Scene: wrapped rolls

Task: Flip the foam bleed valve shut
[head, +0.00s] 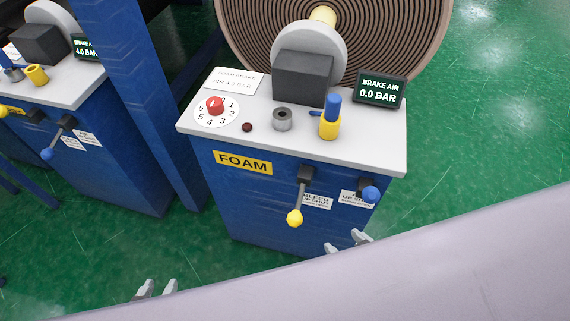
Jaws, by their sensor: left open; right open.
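The foam stand is a blue cabinet with a grey top (225,121) and a yellow FOAM label (243,162). On its front, a lever with a yellow knob (294,217) hangs down from a dark pivot (306,173). A partly covered label (318,202) beside it seems to read bleed, up shut. A second lever with a blue knob (370,194) is at the front's right end. My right gripper (347,242) is open and empty, low and right of the yellow knob. My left gripper (157,287) is open and empty, further left and low.
The foam stand's top carries a red dial knob (215,105), a blue-and-yellow valve (330,117) and a display (381,91) reading brake air 0.0 bar. A large roll (400,30) stands behind. A similar stand (80,90) is left, beyond a blue post (176,120). Green floor is clear at right.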

